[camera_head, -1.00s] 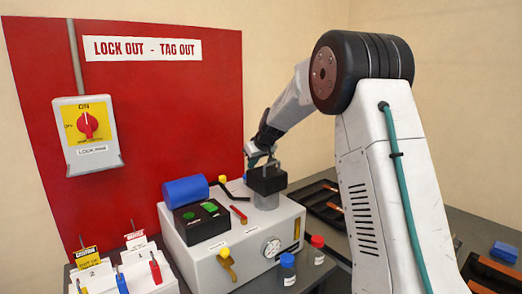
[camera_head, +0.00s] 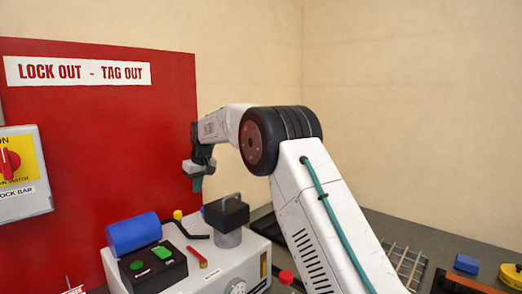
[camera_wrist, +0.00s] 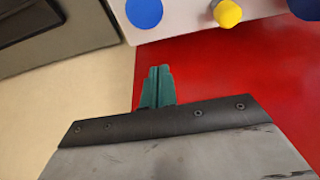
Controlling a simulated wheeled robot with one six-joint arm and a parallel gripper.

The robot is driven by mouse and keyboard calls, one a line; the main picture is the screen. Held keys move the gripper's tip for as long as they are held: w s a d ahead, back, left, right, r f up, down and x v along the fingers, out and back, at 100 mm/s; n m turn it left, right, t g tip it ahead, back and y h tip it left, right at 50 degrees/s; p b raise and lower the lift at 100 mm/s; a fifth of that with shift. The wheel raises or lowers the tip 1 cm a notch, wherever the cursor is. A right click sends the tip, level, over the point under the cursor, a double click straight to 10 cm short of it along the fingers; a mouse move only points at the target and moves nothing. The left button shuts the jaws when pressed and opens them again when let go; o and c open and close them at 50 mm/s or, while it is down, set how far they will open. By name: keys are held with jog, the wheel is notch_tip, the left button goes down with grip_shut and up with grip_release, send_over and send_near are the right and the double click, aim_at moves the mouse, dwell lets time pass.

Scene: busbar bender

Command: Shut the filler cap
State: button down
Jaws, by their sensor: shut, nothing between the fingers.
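No part is labelled as a filler cap that I can read. A small yellow cap-like part (camera_head: 178,214) stands at the back of the white machine (camera_head: 205,262), and a dark rod runs near it. A yellow knob (camera_wrist: 228,13) shows at the top of the wrist view, beside a blue round end (camera_wrist: 144,12); I cannot tell whether it is the same part or whether a cap is open. My gripper (camera_head: 197,184) is shut and empty, above the back of the machine and apart from it. Its teal fingers (camera_wrist: 157,88) are together in the wrist view.
A black block with a handle (camera_head: 226,212) sits on a grey cylinder (camera_head: 228,238) just right of my gripper. A blue cylinder (camera_head: 133,233), a button box (camera_head: 152,266) and a red-handled lever (camera_head: 197,257) occupy the machine top. The red board (camera_head: 150,130) stands behind.

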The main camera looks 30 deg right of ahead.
jog(key=s+r+g, duration=0.2)
jog(key=s+r, duration=0.2)
jog(key=r, duration=1.2)
jog(key=s+d+r+m, duration=0.1)
jog(key=s, duration=1.4)
jog(key=s+d+r+m+h, duration=0.1)
jog(key=s+r, duration=0.1)
jog(key=s, duration=1.2)
jog(key=shift+s+r, duration=0.2)
jog(key=shift+s, duration=0.15)
